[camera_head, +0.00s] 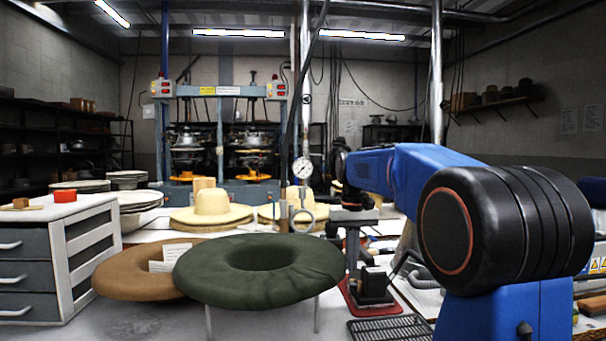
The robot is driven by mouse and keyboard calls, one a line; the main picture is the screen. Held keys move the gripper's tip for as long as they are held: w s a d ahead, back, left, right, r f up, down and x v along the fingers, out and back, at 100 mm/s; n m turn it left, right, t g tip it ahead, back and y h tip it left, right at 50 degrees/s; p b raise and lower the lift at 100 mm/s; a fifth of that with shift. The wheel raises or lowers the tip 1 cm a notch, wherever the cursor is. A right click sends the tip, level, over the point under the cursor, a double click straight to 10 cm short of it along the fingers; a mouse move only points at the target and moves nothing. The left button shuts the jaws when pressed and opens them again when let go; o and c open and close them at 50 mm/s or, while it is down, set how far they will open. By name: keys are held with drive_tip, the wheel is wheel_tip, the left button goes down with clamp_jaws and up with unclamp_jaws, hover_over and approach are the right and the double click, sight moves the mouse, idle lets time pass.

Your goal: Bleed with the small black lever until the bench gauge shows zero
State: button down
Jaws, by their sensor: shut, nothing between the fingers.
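The bench gauge (302,168) is a round white dial on a thin upright pipe, just left of my arm's far end. Its needle is too small to read. A grey cylinder fitting with a ring-shaped metal piece (301,219) stands below it. I cannot make out the small black lever; it is too small or hidden. My gripper (356,197) is at the dark far end of my blue arm, right of and below the gauge. It is shut and empty, and its fingers are hard to tell from the dark parts around them.
A green felt hat form (260,271) and a brown one (140,272) fill the front. Straw hats (212,207) lie behind. A grey drawer unit (62,255) stands at left. A red-based stand (370,297) and a black grate (390,329) are below my arm. Hat presses (218,140) stand behind.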

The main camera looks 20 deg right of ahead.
drive_tip(key=shift+r, duration=1.9)
